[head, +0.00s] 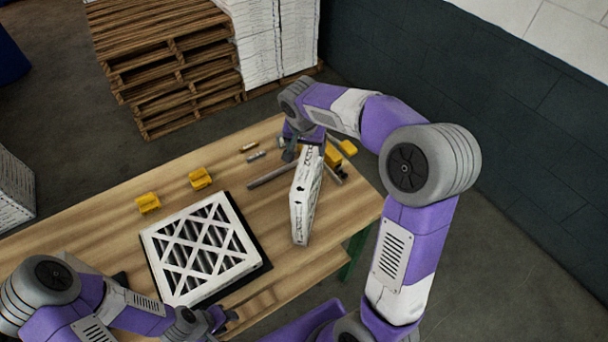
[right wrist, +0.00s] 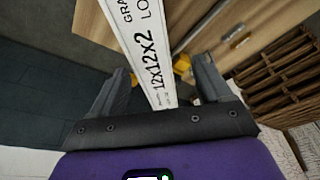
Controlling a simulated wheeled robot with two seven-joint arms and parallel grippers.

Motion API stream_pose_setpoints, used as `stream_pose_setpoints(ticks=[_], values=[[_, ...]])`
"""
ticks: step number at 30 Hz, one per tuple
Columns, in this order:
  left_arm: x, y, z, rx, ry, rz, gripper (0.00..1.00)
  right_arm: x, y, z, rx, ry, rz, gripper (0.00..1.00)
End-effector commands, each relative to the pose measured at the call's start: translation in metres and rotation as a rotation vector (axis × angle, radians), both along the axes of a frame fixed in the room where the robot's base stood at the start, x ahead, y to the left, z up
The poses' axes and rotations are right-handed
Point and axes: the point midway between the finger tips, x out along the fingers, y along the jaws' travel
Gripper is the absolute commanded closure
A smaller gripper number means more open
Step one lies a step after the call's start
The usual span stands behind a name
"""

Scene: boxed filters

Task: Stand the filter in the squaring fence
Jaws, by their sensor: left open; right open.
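A white boxed filter (head: 306,195) stands on its edge at the right part of the table, beside the grey bars of the squaring fence (head: 270,175). Its far end is partly hidden by my gripper, so I cannot tell whether it touches the fence. My right gripper (head: 304,138) is at its far upper end, open. In the right wrist view the filter's printed edge (right wrist: 150,50) lies between the spread fingers (right wrist: 160,76), with gaps on both sides. Another filter (head: 203,247) with a lattice face lies flat on a black mat (head: 258,250). My left gripper (head: 224,319) is open and empty near the table's front edge.
Two yellow blocks (head: 148,203) (head: 200,178) sit on the wooden table (head: 105,210) behind the flat filter. More yellow pieces (head: 348,147) are by the fence. Small rods (head: 257,155) lie left of my right gripper. Pallets (head: 165,65) and stacked white boxes (head: 265,40) stand beyond.

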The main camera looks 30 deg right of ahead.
Motion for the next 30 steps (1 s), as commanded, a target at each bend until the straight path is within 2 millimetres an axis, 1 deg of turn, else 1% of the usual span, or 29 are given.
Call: stream_pose_setpoints(ticks=[1,5,9,13,16,22,23,30], values=[[0.000,0.000,0.001,0.000,0.000,0.000,0.57,0.001,-0.001,-0.007,0.000,0.004,0.000,0.22],[0.000,0.000,0.003,0.000,0.000,0.000,0.57,0.002,-0.006,-0.020,0.001,0.005,-0.002,0.22],[0.000,0.000,0.009,0.000,0.000,0.000,0.57,0.002,-0.012,-0.041,0.000,0.006,0.000,0.22],[0.000,0.000,0.010,0.000,-0.001,0.000,0.57,0.006,-0.015,-0.057,0.000,0.004,0.000,0.22],[0.000,0.000,0.010,0.000,-0.001,0.000,0.57,0.007,-0.016,-0.062,0.000,0.002,0.001,0.22],[0.000,0.000,0.010,0.000,-0.001,0.000,0.57,0.007,-0.016,-0.062,0.000,0.000,0.001,0.22],[0.000,0.000,0.010,0.000,-0.001,0.000,0.57,0.007,-0.015,-0.062,0.001,0.000,0.001,0.25],[0.000,0.000,0.010,0.000,-0.001,0.000,0.57,0.007,-0.015,-0.062,0.000,0.000,0.001,0.62]])
